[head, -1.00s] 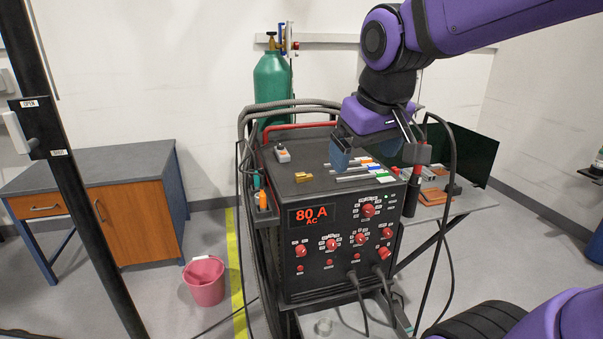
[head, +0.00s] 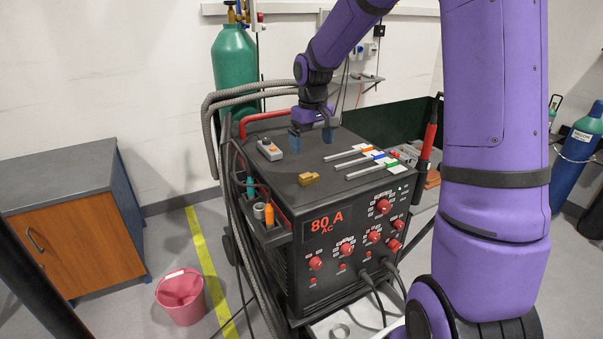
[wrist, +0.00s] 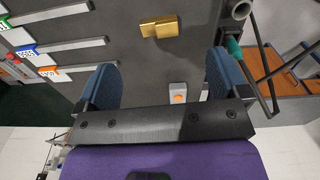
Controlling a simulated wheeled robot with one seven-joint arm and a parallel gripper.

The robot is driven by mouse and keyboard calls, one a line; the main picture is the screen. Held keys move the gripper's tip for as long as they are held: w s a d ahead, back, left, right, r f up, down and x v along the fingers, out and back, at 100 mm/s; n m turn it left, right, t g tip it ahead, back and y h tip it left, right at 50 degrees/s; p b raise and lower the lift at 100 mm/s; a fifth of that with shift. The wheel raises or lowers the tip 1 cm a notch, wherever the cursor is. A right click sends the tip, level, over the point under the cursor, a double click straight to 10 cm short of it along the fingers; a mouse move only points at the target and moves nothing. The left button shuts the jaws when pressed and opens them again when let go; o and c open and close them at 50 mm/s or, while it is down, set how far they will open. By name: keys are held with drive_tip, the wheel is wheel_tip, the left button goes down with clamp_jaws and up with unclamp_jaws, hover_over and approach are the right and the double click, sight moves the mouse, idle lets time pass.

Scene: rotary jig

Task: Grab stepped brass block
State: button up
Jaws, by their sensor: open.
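The stepped brass block (head: 309,178) lies on the dark top of the welding machine (head: 285,158), near its front edge. In the wrist view the brass block (wrist: 160,27) is beyond the fingertips, near the top of the picture and roughly centred between the fingers. My gripper (head: 311,142) is over the rear part of the machine top, behind the block. In the wrist view my gripper (wrist: 164,75) is open with blue finger pads wide apart and nothing between them at the tips.
Several metal rods with coloured tags (head: 366,158) lie to the right of the block. A small grey box with an orange button (head: 269,150) sits at the left of the top. A green cylinder (head: 235,70) and hoses (head: 232,98) stand behind and left.

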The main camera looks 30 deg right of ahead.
sight(310, 175)
drive_tip(key=shift+w+d+f, duration=0.2)
drive_tip(key=shift+w+f, duration=0.4)
drive_tip(key=shift+f, duration=0.1)
wheel_tip(310, 175, down, 10)
drive_tip(key=shift+f, duration=0.1)
drive_tip(key=c, duration=1.1)
